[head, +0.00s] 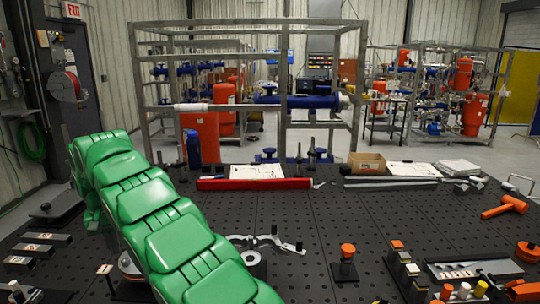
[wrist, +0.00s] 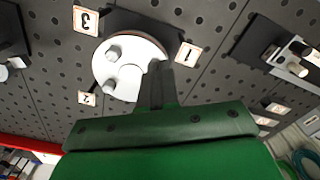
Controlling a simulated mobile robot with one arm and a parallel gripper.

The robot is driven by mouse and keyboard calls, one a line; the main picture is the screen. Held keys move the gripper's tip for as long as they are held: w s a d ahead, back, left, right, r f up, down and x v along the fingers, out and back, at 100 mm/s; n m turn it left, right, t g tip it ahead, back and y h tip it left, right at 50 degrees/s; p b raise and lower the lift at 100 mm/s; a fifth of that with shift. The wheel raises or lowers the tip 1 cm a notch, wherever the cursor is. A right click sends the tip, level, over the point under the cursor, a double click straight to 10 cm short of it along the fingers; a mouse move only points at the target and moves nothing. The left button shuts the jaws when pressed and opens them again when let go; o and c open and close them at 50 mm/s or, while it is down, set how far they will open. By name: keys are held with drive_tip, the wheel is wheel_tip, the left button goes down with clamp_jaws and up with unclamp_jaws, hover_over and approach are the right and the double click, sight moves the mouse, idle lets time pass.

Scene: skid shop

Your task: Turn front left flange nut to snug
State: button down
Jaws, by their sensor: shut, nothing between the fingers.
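In the wrist view a round pale grey flange (wrist: 125,72) sits on a dark base on the perforated table. Two studs or nuts show on it: an upper one (wrist: 112,53) and a lower one (wrist: 109,87). Number tags 3 (wrist: 86,20), 1 (wrist: 186,54) and 2 (wrist: 87,99) surround it. My gripper (wrist: 159,68) is shut and empty, its dark fingers overlapping the flange's right part in the picture. They hide whatever is there; I cannot tell whether they touch it. I cannot tell which nut is front left. In the head view my green arm mostly covers the flange (head: 128,265) and hides my gripper.
A grey multi-armed fixture (head: 268,242) lies right of my arm. An orange-topped post (head: 346,255) and an orange mallet (head: 505,206) are farther right. A red bar (head: 255,184) lies along the back. Dark blocks (head: 40,243) sit at left. The middle right of the table is largely clear.

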sight(129, 269)
drive_tip(key=shift+w+d+f, duration=0.3)
drive_tip(key=shift+f, duration=0.75)
drive_tip(key=shift+w+d+f, duration=0.3)
drive_tip(key=shift+d+f, duration=0.05)
drive_tip(key=shift+f, duration=0.65)
drive_tip(key=shift+w+d+f, duration=0.3)
drive_tip(key=shift+f, duration=0.9)
drive_tip(key=shift+s+a+r, duration=0.15)
drive_tip(key=shift+a+r, duration=0.05)
